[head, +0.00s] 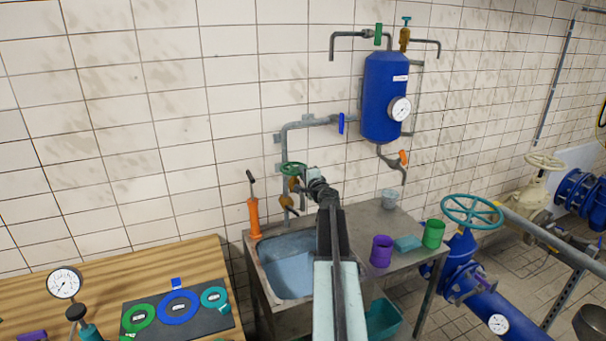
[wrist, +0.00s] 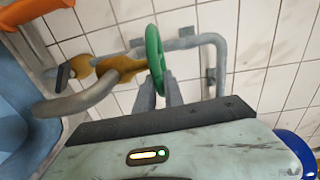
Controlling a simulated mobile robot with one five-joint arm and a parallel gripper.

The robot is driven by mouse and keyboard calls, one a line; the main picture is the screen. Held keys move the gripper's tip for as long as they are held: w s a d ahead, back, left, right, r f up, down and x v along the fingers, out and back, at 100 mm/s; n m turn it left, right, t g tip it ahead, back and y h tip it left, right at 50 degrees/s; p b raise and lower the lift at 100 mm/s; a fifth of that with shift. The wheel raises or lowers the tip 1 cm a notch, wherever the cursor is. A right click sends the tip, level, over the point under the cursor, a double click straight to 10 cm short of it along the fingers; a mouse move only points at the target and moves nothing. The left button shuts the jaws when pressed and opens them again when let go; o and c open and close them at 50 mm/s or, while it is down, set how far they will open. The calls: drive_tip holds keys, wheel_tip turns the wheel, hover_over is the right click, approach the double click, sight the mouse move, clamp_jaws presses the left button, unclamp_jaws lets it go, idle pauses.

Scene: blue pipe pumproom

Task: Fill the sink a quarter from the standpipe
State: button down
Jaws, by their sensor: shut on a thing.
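The sink (head: 287,288) is a metal basin in a steel bench, light blue inside; I cannot tell the water level. The standpipe (head: 285,150) is a grey pipe on the tiled wall. Its brass valve carries a green handwheel (head: 291,169), above a curved spout (head: 289,211) over the sink's back edge. In the wrist view my gripper (wrist: 160,82) is shut on the green handwheel (wrist: 154,55), a finger on each side of its rim. The brass valve body (wrist: 118,65) and grey spout (wrist: 75,105) show beside it. I see no clear stream from the spout.
An orange hand pump (head: 254,217) stands left of the sink. A blue tank (head: 383,105) hangs above. A wooden table (head: 160,262) is at left.

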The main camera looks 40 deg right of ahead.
drive_tip(key=c, duration=1.5)
unclamp_jaws()
drive_tip(key=shift+o, duration=0.2)
drive_tip(key=shift+a, duration=0.1)
drive_tip(key=v, duration=0.7)
drive_tip(key=shift+s, duration=0.3)
drive_tip(key=shift+a, duration=0.15)
